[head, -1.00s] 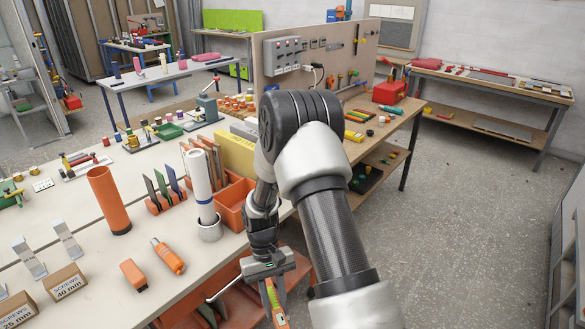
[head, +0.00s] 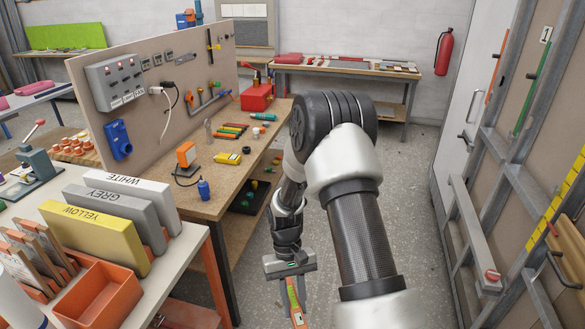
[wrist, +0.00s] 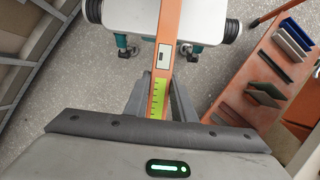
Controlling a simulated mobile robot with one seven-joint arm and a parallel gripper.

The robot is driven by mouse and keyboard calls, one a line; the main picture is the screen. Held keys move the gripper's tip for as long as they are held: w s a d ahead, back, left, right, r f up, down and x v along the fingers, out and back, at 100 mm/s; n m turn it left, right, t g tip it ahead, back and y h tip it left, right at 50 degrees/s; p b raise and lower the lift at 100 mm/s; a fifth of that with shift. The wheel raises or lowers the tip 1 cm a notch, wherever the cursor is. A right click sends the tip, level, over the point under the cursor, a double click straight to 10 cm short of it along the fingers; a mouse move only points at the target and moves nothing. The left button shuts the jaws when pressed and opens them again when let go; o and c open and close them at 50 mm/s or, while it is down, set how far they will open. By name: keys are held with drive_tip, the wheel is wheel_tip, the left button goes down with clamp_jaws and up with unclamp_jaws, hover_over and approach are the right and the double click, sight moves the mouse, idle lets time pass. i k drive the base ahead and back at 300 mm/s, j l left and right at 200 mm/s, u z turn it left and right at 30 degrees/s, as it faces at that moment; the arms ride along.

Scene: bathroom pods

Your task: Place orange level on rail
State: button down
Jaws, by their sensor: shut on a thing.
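My gripper (head: 291,285) is shut on the orange level (head: 297,312), a long orange bar with a yellow-green section. In the head view it hangs low in the middle, and the level's lower end is cut off by the frame. In the wrist view the orange level (wrist: 168,35) runs up and away from the jaws, with a vial window and a green scale near the grip. At the right of the head view, a wall frame of grey rails (head: 470,230) carries a green bar and a yellow marked bar. I cannot tell which rail the task means.
A workbench (head: 215,195) with a pegboard stands left of my arm, and a white table with an orange bin (head: 98,290) is at the front left. A fire extinguisher (head: 444,52) hangs on the back wall. Grey floor (head: 415,215) is clear between bench and rails.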

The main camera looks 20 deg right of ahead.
sight(468, 210)
drive_tip(key=i+l+z, duration=0.25)
drive_tip(key=i+z, duration=0.9)
drive_tip(key=i, duration=0.45)
drive_tip(key=i+j+z, duration=0.25)
drive_tip(key=i, duration=0.4)
drive_tip(key=i+j+z, duration=0.1)
drive_tip(key=i+z, duration=0.4)
drive_tip(key=i+j+z, duration=0.3)
drive_tip(key=z, duration=0.15)
drive_tip(key=i+j+z, duration=0.5)
